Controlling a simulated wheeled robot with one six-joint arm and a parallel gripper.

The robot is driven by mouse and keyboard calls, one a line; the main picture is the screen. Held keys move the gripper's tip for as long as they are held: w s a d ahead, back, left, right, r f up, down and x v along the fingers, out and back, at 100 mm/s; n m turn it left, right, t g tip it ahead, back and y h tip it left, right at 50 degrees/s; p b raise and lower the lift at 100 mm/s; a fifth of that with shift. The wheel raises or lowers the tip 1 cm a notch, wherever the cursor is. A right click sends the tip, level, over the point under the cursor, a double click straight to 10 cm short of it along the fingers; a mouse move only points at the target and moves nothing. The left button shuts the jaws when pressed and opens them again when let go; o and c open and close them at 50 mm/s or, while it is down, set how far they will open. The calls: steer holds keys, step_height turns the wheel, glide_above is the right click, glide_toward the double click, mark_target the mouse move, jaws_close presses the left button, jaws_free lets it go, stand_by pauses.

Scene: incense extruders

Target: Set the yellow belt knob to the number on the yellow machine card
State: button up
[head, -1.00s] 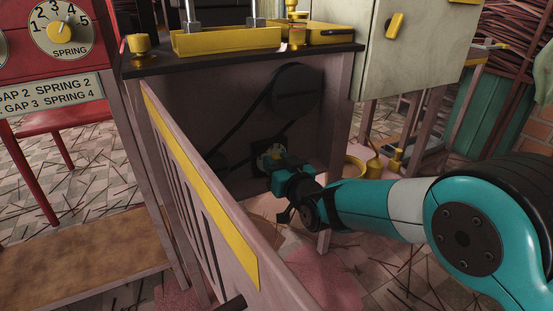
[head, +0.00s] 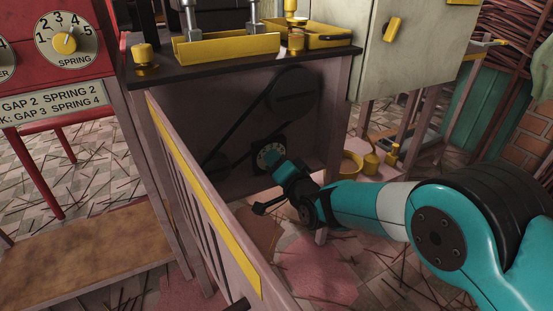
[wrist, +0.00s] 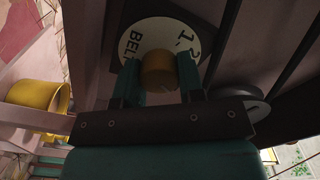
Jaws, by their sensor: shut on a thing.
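The yellow belt knob (wrist: 158,70) sits on a round pale dial plate (wrist: 146,42) marked with "BEL" and the digits 1 and 2; the rest of the lettering is hidden. My gripper (wrist: 159,76) is shut on the knob, one teal finger on each side. In the head view my gripper (head: 272,160) reaches into the recess under the yellow machine's dark top, and the dial (head: 262,151) shows partly behind the fingers. The knob's pointer cannot be made out. I see no readable yellow machine card.
An open panel with a yellow strip (head: 202,188) stands left of my arm. Dark belt pulleys (head: 293,92) are above the dial. A yellow pot (head: 351,164) is on the floor at right. A red machine's card (head: 52,100) reads gap and spring numbers.

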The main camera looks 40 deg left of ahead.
steer(key=shift+w+d+m, duration=0.1)
steer(key=shift+w+m, duration=0.1)
steer(key=shift+m, duration=0.4)
steer(key=o, duration=0.9)
steer(key=shift+s, duration=0.1)
steer(key=p+v, duration=0.1)
steer(key=v, duration=1.6)
steer(key=shift+s+d, duration=0.1)
steer(key=shift+d, duration=0.05)
